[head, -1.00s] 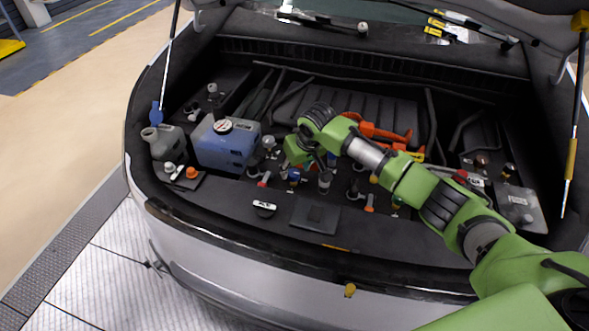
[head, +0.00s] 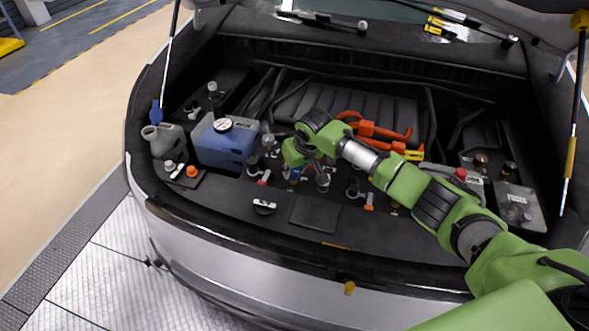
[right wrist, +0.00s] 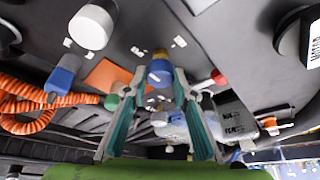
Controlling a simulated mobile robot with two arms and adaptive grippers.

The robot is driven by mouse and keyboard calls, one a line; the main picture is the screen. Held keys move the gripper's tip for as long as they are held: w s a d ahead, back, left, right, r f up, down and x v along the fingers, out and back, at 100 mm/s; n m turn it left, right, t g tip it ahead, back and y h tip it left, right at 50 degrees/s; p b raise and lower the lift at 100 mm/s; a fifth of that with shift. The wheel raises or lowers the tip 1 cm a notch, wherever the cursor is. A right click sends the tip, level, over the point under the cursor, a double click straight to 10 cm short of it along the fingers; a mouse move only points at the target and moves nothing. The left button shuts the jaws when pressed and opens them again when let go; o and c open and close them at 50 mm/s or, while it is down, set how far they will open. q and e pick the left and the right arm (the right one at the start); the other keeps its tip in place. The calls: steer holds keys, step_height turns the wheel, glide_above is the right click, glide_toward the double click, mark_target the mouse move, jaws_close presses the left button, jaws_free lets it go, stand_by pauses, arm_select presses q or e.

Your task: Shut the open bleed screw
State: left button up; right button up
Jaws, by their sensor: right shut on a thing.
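My right gripper (right wrist: 160,78) is shut on a small blue-collared fitting (right wrist: 160,72) with a brass-coloured end, which looks like a bleed screw. The fitting sits between the two fingertips in the right wrist view. In the head view my right gripper (head: 302,162) reaches down into the engine bay, right of the blue coolant tank (head: 226,143). Blue (head: 294,174) shows just under it, and the fingers partly hide the fitting. I cannot tell how far the screw is turned. My left gripper is not in view.
Several small fittings stand close around, among them a red-tipped one (head: 264,178) and an orange-tipped one (head: 369,202). A grey jug (head: 167,142) stands left of the tank. Orange cables (head: 375,131) lie behind my arm. The front ledge has a flat dark plate (head: 315,213).

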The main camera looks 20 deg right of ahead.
steer(key=shift+a+r+m+h+p, duration=0.2)
steer(key=shift+m+h+p, duration=0.1)
steer(key=shift+m+p, duration=0.7)
steer(key=shift+m+h+p, duration=0.5)
steer(key=shift+m+p, duration=0.6)
steer(key=shift+p, duration=0.1)
steer(key=m, duration=0.2)
steer(key=shift+a+f+m+h+p, duration=0.15)
steer(key=shift+f+m+h+p, duration=0.05)
steer(key=shift+m+h+p, duration=0.2)
steer(key=shift+f+m+g+h, duration=0.1)
steer(key=shift+m+g+h, duration=0.3)
steer(key=shift+m, duration=0.5)
steer(key=m+b, duration=0.2)
steer(key=shift+w+f+m+g+h, duration=0.1)
steer(key=shift+f+m+g+h, duration=0.05)
steer(key=shift+m+g+h, duration=0.25)
steer(key=m+b, duration=0.2)
steer(key=b, duration=0.1)
steer(key=m+g+b, duration=0.1)
steer(key=m+b, duration=0.1)
steer(key=b, duration=0.1)
steer(key=shift+w+f+m+h, duration=0.1)
steer(key=shift+w+m+h, duration=0.05)
steer(key=shift+m+h, duration=0.2)
steer(key=shift+r+m+g+h+b, duration=0.25)
steer(key=shift+m+g+b, duration=0.35)
steer(key=shift+b, duration=0.6)
steer(key=shift+r, duration=0.1)
